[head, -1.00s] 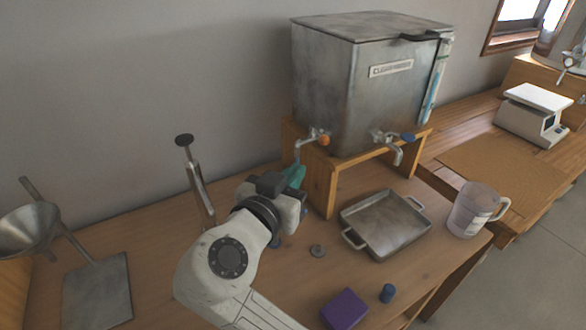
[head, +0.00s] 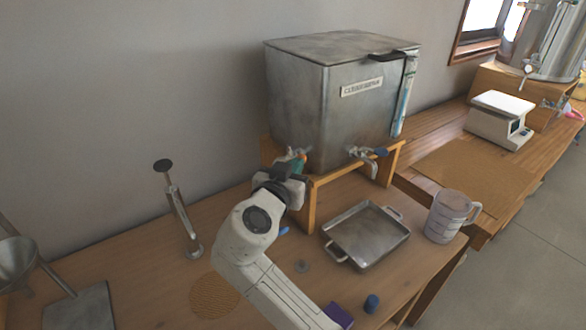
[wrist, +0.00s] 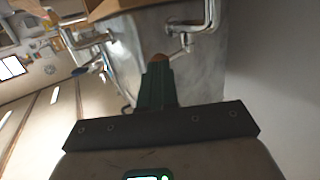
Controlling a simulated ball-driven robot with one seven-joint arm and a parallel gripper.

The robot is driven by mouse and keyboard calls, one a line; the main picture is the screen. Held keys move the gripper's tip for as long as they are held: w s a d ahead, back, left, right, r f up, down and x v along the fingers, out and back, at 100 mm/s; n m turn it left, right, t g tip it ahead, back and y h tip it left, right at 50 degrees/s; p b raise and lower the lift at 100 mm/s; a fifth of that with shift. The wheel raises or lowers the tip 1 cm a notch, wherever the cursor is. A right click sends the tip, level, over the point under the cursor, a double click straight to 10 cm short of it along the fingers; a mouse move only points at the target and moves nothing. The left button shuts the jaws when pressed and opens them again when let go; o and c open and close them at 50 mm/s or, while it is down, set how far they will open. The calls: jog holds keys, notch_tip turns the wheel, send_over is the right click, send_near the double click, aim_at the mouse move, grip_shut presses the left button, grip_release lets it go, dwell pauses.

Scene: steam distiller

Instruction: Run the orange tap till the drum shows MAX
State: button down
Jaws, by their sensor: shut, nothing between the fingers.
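The square metal tank (head: 305,95) stands on a wooden stand (head: 309,200); a clear gauge tube (head: 404,97) with bluish content runs up its right side. No MAX mark is readable. The orange tap is at the tank's lower left, mostly hidden by my gripper in the head view. My gripper (head: 297,161) has green fingers, which also show in the wrist view (wrist: 158,72). They are shut and empty, at or very near the knob; contact cannot be told.
A scale (head: 500,119) and a metal vessel (head: 545,42) stand further right. A hand pump (head: 178,208) stands left.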

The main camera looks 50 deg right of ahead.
jog(key=shift+s+d+n+t+y+b, duration=0.3)
jog(key=shift+s+d+n+t+b, duration=0.45)
jog(key=shift+b, duration=0.2)
jog(key=shift+w, duration=0.1)
